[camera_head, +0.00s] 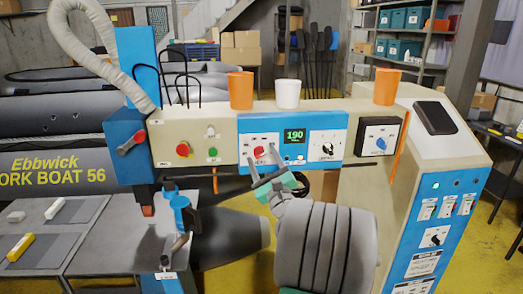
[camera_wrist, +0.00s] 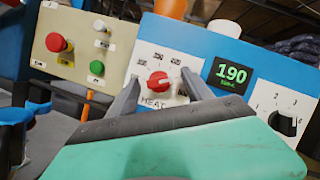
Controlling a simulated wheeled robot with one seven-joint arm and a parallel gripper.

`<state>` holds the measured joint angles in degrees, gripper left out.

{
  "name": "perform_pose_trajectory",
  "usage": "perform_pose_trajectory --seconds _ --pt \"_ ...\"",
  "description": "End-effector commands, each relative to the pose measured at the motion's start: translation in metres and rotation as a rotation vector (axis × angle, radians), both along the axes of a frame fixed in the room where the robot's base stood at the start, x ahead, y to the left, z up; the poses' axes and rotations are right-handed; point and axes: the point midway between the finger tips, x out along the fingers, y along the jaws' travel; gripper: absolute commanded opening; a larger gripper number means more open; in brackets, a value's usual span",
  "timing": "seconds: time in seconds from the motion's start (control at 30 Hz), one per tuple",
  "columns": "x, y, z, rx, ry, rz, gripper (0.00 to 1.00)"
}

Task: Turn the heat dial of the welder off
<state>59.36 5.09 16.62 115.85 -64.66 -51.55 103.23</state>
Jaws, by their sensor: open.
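The welder's heat dial is a red knob (camera_wrist: 158,79) on a white plate marked "HEAT", on the blue panel section. In the head view the red heat dial (camera_head: 259,153) sits left of the green "190" display (camera_head: 294,136). My gripper (camera_head: 266,171) is just in front of and below the dial in the head view. In the wrist view my gripper (camera_wrist: 163,92) is open, with one grey finger on each side of the dial. I cannot tell whether the fingers touch it. The dial's scale marks are too small to read.
A black knob (camera_wrist: 284,122) is right of the display. A red button (camera_head: 183,149) and a green button (camera_head: 212,152) are on the beige panel at left. Orange cups (camera_head: 240,91) and a white cup (camera_head: 288,94) stand on top of the welder.

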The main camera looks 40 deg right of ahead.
Motion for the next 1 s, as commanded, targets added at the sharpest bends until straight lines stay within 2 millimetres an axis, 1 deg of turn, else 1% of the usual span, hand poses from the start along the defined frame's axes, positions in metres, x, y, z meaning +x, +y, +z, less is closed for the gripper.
perform_pose_trajectory --seconds 0.03,0.1,0.37,1.0 --pt "0.0059 -0.0016 0.0044 -0.001 0.002 0.001 0.59" --pt "0.0099 -0.0034 0.0047 0.000 0.001 0.001 0.59" --pt "0.0112 -0.0043 0.0035 -0.002 0.001 -0.001 0.58" --pt "0.0111 -0.0042 0.0040 -0.003 0.001 -0.001 0.06"
